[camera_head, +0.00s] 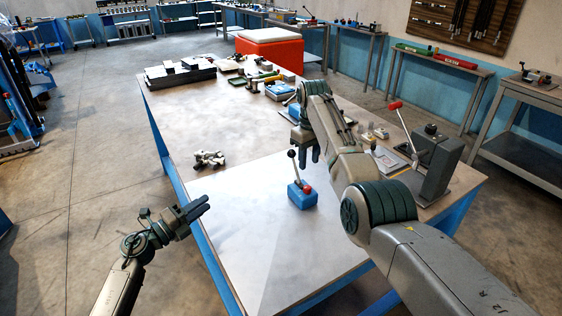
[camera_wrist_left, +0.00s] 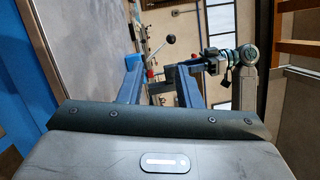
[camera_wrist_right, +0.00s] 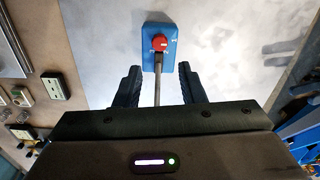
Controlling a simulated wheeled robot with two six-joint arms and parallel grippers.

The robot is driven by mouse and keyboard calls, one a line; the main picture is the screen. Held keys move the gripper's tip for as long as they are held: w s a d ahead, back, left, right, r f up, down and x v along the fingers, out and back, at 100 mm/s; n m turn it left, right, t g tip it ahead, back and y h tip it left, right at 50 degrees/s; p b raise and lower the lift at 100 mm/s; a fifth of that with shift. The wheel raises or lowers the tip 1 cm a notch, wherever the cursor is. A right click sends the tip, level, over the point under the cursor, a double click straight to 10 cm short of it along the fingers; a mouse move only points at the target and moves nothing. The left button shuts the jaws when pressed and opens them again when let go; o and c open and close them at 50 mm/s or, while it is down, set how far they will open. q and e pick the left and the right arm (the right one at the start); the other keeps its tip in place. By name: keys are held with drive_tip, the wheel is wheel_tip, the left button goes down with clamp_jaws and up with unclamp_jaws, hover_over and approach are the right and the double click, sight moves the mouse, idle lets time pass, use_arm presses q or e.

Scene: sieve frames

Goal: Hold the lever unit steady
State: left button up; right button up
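The lever unit (camera_head: 302,195) is a small blue box with a red knob and a thin, ball-tipped lever. It stands on the pale front part of the table. In the right wrist view the blue box (camera_wrist_right: 160,40) lies beyond the fingertips, and its rod runs back between the fingers. My right gripper (camera_wrist_right: 158,85) is open, above the unit and near the lever; contact is not visible. My left gripper (camera_head: 203,206) is open and empty left of the unit, at the table's left edge. In the left wrist view the lever (camera_wrist_left: 159,50) shows beyond the fingers.
A small grey metal part (camera_head: 208,159) lies on the table left of the unit. A grey block device (camera_head: 437,165) stands at the right. Tools, dark plates (camera_head: 180,72) and a red box (camera_head: 270,48) are farther back.

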use_arm(q)
drive_tip(key=w+d+r+m+y, duration=0.1)
drive_tip(key=w+d+r+m, duration=0.25)
drive_tip(key=d, duration=0.35)
drive_tip(key=w+d+r+m, duration=0.2)
drive_tip(key=w+d, duration=0.3)
drive_tip(key=d, duration=0.3)
drive_tip(key=w+d+r+m+y, duration=0.1)
drive_tip(key=w+d+r+m, duration=0.25)
drive_tip(key=d, duration=0.35)
approach(296, 169)
drive_tip(key=shift+w+d+f+n, duration=0.1)
drive_tip(key=shift+w+d+n, duration=0.1)
drive_tip(key=shift+w+d, duration=0.25)
drive_tip(key=shift+w+d+n, duration=0.2)
drive_tip(key=shift+w, duration=0.45)
drive_tip(key=x, duration=0.6)
drive_tip(key=shift+d+f, duration=0.1)
drive_tip(key=shift+f, duration=0.2)
drive_tip(key=shift+w+d, duration=0.35)
drive_tip(key=shift+w, duration=0.25)
clamp_jaws()
